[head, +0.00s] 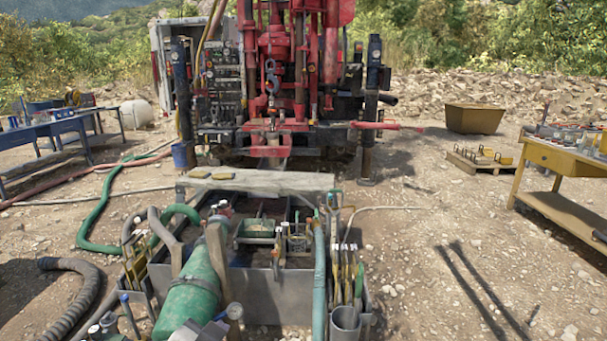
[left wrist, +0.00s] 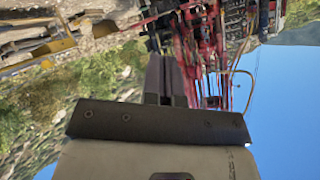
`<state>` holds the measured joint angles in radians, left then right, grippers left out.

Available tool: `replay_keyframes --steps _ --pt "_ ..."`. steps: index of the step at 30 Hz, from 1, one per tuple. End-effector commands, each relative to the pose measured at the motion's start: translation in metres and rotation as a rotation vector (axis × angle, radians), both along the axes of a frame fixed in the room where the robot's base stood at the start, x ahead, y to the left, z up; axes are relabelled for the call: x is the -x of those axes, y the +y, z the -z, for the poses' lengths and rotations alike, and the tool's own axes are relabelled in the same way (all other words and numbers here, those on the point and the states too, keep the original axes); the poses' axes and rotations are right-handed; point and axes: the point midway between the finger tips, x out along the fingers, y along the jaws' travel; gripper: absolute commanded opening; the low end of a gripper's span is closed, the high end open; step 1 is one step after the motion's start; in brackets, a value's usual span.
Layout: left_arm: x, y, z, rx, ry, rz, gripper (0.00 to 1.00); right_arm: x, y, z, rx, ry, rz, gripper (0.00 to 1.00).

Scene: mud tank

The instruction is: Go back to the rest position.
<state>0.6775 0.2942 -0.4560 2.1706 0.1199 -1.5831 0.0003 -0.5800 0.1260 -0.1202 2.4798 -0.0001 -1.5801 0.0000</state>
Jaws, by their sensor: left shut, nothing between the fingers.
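My left gripper (left wrist: 166,80) shows in the left wrist view with its two dark fingers together and nothing between them. It points toward the red drill rig (left wrist: 215,45), which looks rotated in that view, and is clear of any object. In the head view I cannot make out the left gripper. My right gripper is not seen in either view.
The mud tank (head: 290,295) stands in front, with a green cylinder (head: 192,290) and hoses at its left. The red drill rig (head: 290,60) is behind it. A yellow table (head: 560,158) is at right and a blue table (head: 45,130) at left. Gravel right of the tank is open.

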Motion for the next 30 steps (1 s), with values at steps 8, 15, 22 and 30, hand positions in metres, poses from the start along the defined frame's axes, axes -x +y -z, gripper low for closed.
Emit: replay_keyframes --steps 8,15,22,30 --pt "0.078 0.038 0.023 0.146 0.098 -0.123 0.0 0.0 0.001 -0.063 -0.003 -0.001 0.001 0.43" --pt "0.158 0.063 0.073 0.213 0.321 -0.229 0.0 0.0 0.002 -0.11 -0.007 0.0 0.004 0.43" --pt "0.24 0.073 0.123 0.22 0.579 -0.306 0.0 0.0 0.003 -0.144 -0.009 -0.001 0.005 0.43" --pt "0.321 0.069 0.149 0.203 0.794 -0.334 0.0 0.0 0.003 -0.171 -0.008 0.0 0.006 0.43"
